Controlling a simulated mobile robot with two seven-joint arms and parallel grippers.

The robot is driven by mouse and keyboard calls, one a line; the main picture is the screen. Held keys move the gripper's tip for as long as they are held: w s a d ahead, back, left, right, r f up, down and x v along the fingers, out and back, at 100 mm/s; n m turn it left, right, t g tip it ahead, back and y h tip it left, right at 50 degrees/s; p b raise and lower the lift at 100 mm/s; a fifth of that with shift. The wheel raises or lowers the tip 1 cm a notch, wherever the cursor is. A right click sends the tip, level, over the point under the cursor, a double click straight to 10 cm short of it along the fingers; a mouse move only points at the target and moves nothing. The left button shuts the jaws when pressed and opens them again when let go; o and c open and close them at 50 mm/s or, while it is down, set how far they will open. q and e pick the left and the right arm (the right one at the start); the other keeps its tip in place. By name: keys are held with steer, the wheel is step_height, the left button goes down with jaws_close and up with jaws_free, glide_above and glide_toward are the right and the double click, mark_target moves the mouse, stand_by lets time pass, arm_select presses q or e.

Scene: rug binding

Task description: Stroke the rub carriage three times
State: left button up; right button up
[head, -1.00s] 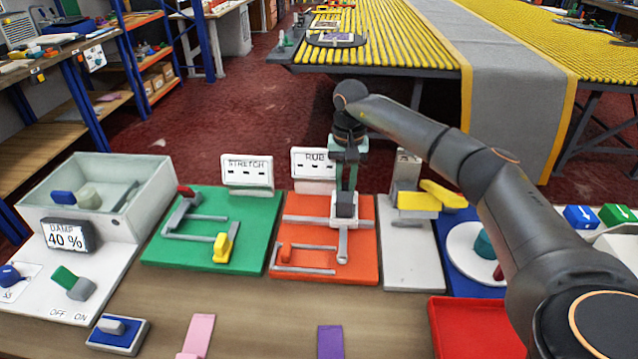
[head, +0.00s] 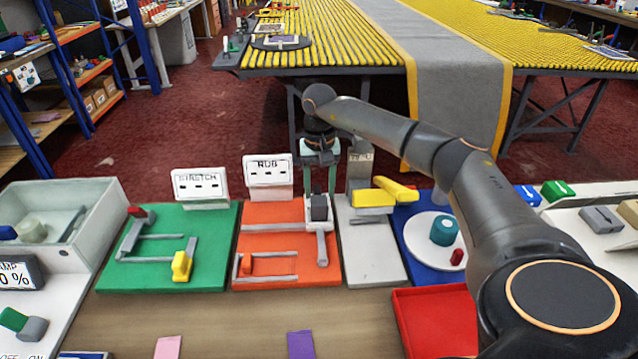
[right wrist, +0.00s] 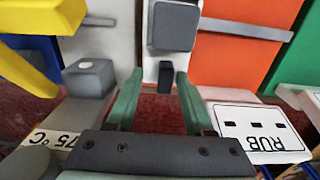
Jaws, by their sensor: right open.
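The rub carriage (head: 318,208), a white base with a dark grey block, sits on the orange rub board (head: 262,215) near its right edge. In the right wrist view the dark block (right wrist: 173,26) lies just beyond the fingertips. My right gripper (head: 320,188) is open, its green fingers pointing down at the carriage from the far side. In the right wrist view my right gripper (right wrist: 160,75) has a small dark stub (right wrist: 165,76) between its fingertips, and nothing is clamped. The RUB display (head: 268,171) stands behind the board with blank slots. My left gripper is out of view.
The green stretch board (head: 150,270) with a yellow handle is on the left. A grey stand (head: 372,262) with yellow bars is close on the right, beside a white disc (head: 420,232) on a blue board. A red tray (head: 432,325) is in front.

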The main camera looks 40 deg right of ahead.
steer(key=shift+r, duration=0.1)
step_height(320, 180, up, 12)
steer(key=shift+r, duration=0.15)
stand_by(0.4)
steer(key=shift+a, duration=0.1)
step_height(320, 180, down, 13)
steer(key=shift+w+a+r+b, duration=0.15)
steer(key=shift+r+b, duration=0.05)
steer(key=shift+b, duration=0.3)
stand_by(0.3)
jaws_close()
stand_by(1.3)
